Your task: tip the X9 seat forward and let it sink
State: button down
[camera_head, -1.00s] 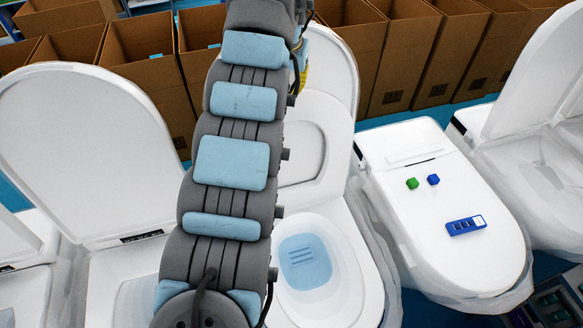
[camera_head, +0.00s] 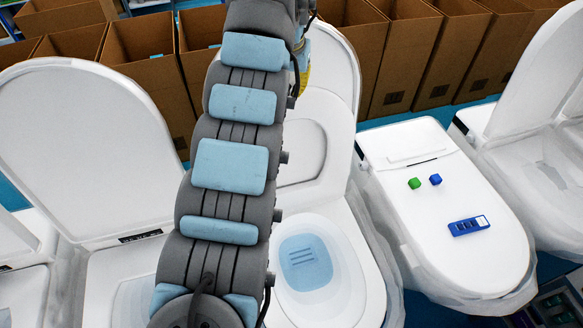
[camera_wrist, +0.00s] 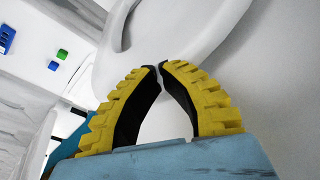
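The middle toilet stands partly behind my arm in the head view. Its white seat ring (camera_head: 327,119) is raised and leans back near the upright lid (camera_head: 333,62). The bowl (camera_head: 345,270) below is open. No X9 label is readable. My gripper (camera_wrist: 159,66) has yellow fingers with black inner pads. Its tips nearly meet, with nothing visible between them. In the wrist view the tips are close to the curved white seat ring (camera_wrist: 200,38); I cannot tell whether they touch it. In the head view only a bit of yellow finger shows beside the arm near the lid's top.
To the right is a closed toilet (camera_head: 465,260) with a green cube (camera_head: 414,183), a blue cube (camera_head: 435,179) and a blue panel (camera_head: 468,226) on its lid. To the left a toilet lid (camera_head: 80,150) stands raised. Open cardboard boxes (camera_head: 410,60) line the back.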

jog(key=shift+s+d+f+b, duration=0.1)
jog(key=shift+s+d+b, duration=0.1)
jog(key=shift+s+b, duration=0.9)
